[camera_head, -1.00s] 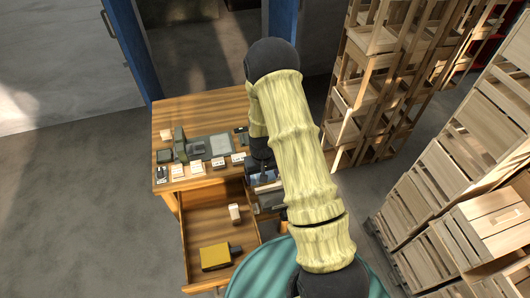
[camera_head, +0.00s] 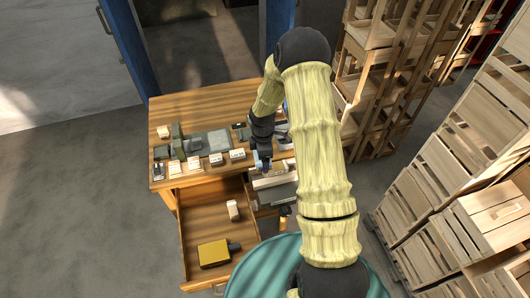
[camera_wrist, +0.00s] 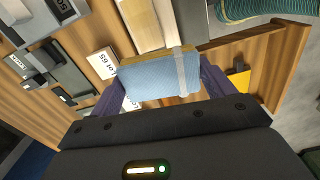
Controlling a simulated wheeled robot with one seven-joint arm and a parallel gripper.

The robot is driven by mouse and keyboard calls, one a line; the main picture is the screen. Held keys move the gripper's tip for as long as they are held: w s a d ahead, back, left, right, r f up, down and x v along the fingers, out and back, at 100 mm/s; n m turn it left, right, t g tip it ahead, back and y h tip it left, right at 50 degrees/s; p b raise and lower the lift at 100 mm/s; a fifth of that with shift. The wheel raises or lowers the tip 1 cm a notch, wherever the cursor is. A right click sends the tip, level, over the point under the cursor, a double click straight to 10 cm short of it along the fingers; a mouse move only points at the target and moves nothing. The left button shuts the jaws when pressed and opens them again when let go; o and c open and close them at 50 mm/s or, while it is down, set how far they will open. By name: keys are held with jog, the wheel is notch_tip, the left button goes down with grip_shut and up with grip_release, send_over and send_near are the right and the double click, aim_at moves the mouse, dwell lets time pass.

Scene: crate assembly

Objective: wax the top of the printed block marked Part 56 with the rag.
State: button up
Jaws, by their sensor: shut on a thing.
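My gripper (camera_wrist: 160,88) is shut on a light-blue folded pad, which I take to be the rag (camera_wrist: 158,80). The rag has a pale band near its right end and a tan far edge. In the head view my gripper (camera_head: 262,161) is over the table's right front part, close to a long pale block (camera_head: 272,180). That block (camera_wrist: 143,24) also shows beyond the rag in the wrist view. Whether the rag touches it is unclear. Labelled blocks (camera_head: 195,163) stand in a row to the left. I cannot read Part 56 on any of them; one card (camera_wrist: 101,62) seems to read "65".
The wooden table (camera_head: 190,103) has an open drawer (camera_head: 190,228) holding a yellow box (camera_head: 213,253) and a small white item (camera_head: 233,210). Crates (camera_head: 440,180) are stacked to the right. Floor at left is clear.

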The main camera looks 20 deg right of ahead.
jog(key=n, duration=0.1)
jog(key=w+d+n, duration=0.1)
jog(key=n, duration=0.1)
jog(key=shift+w+d+r, duration=0.1)
jog(key=shift+r, duration=0.3)
